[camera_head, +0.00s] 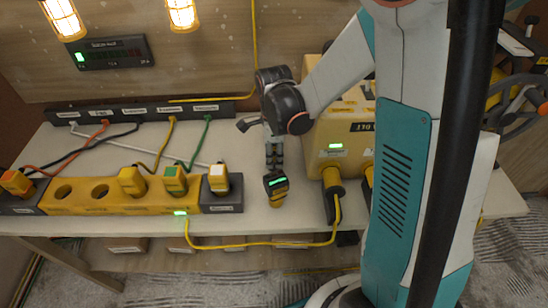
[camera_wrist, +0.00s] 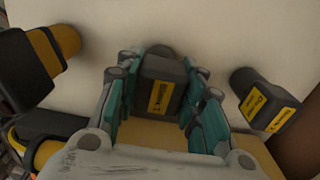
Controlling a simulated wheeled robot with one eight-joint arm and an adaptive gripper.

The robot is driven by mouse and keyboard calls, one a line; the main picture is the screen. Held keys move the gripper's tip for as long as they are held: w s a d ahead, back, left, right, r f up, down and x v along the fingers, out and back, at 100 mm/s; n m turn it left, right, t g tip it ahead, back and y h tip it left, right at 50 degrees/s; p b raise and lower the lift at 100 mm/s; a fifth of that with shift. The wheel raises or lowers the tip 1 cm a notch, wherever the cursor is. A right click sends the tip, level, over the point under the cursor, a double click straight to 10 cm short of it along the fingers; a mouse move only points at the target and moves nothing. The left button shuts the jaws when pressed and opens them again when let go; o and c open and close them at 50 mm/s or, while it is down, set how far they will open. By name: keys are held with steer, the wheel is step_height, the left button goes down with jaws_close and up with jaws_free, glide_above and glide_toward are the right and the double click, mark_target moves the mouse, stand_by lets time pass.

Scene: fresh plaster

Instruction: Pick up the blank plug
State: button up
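A dark block with a yellow label, apparently the blank plug (camera_wrist: 155,82), stands on the pale tabletop in the wrist view, between the teal fingers of my gripper (camera_wrist: 161,88). The fingers are close along both its sides. I cannot tell whether they press on it or leave a small gap. The label text is too blurred to read surely. In the head view my gripper (camera_head: 274,162) points down to the table, left of the yellow box. The plug is not clear there. A similar dark plug with a yellow label (camera_wrist: 265,102) stands apart to the right in the wrist view.
The yellow box (camera_head: 322,140) with a plugged cable is close on the right. A yellow socket strip (camera_head: 95,207) with several plugs lies left. Tabletop behind it carries cables.

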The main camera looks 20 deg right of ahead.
steer(key=shift+c, duration=1)
step_height(320, 180, up, 20)
steer(key=p, duration=0.6)
steer(key=shift+r+p, duration=0.1)
steer(key=shift+p, duration=0.2)
